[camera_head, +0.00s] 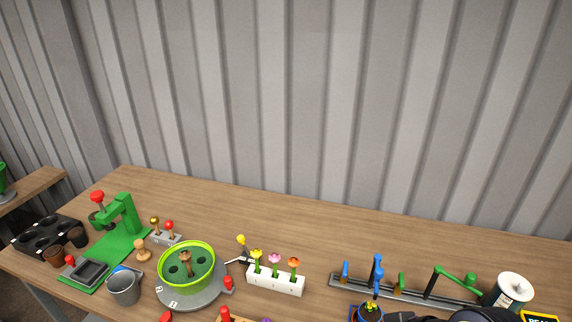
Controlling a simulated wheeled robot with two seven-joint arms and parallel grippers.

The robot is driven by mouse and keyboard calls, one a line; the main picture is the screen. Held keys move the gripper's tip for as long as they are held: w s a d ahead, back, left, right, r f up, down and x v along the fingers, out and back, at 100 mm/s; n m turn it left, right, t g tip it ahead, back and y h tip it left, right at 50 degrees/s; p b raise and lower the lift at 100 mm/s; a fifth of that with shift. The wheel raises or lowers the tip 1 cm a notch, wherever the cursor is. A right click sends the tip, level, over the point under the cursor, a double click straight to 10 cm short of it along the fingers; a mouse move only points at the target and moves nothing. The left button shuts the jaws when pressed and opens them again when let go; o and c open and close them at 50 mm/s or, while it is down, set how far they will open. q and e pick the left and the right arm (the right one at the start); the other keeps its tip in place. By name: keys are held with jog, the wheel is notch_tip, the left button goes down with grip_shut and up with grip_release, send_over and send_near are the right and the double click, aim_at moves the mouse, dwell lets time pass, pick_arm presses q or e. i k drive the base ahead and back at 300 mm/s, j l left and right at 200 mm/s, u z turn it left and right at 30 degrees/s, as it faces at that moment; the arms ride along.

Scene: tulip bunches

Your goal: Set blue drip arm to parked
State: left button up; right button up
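The blue drip arm (377,271) stands upright on a long grey rail (433,297) at the right of the table. It appears to point toward me, with its lower end above a small dark pot (370,310) with a yellow bit in it. A short blue post (345,270) stands on the rail to its left, apart from it. A green drip arm (455,277) reaches sideways farther right. A dark rounded part at the bottom edge, right of the pot, looks like my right arm; its fingertips cannot be made out. My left gripper is out of view.
A short green post (401,281) stands between the two drip arms. A white can (512,290) stands right of the rail. A white block with several flowers (275,283) and a green round planter (187,266) are to the left. The table behind the rail is clear.

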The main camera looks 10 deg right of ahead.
aim_at(379, 272)
jog(key=z, duration=1.3)
